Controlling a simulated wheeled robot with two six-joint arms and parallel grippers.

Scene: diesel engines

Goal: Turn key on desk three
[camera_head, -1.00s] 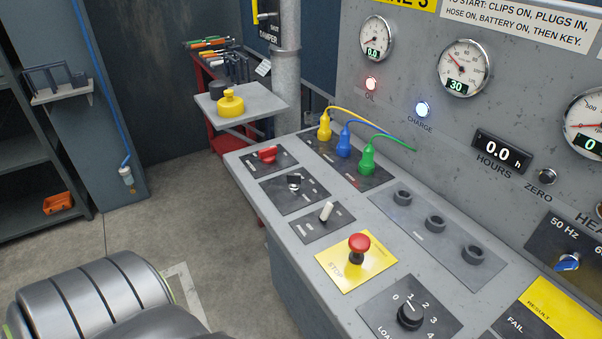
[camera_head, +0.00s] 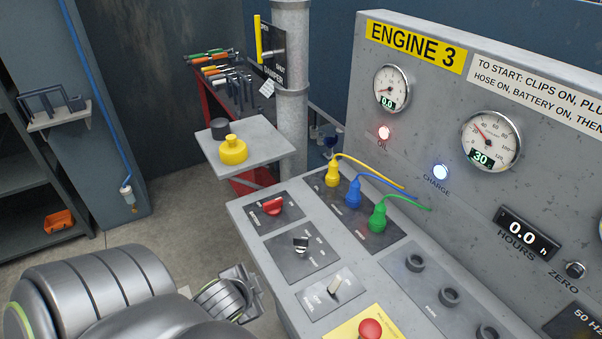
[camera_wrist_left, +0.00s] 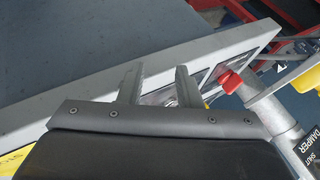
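The key switch (camera_head: 301,245) sits on a dark plate of the desk marked Engine 3 (camera_head: 415,45), between a red rotary switch (camera_head: 271,206) and a white toggle (camera_head: 336,285). My left gripper (camera_head: 248,290) is low beside the desk's left edge, apart from the key. In the left wrist view its two fingers (camera_wrist_left: 155,78) stand apart with nothing held. The red switch also shows there (camera_wrist_left: 230,80), right of the fingers; the key is not clearly seen. My right gripper is not in view.
Yellow, blue and green plugs (camera_head: 377,218) with cables stand behind the switches. A red stop button (camera_head: 370,328) is at the front. A grey shelf (camera_head: 268,150) holds a yellow container (camera_head: 233,150). A pipe (camera_head: 292,100) stands beyond. Floor left of the desk is clear.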

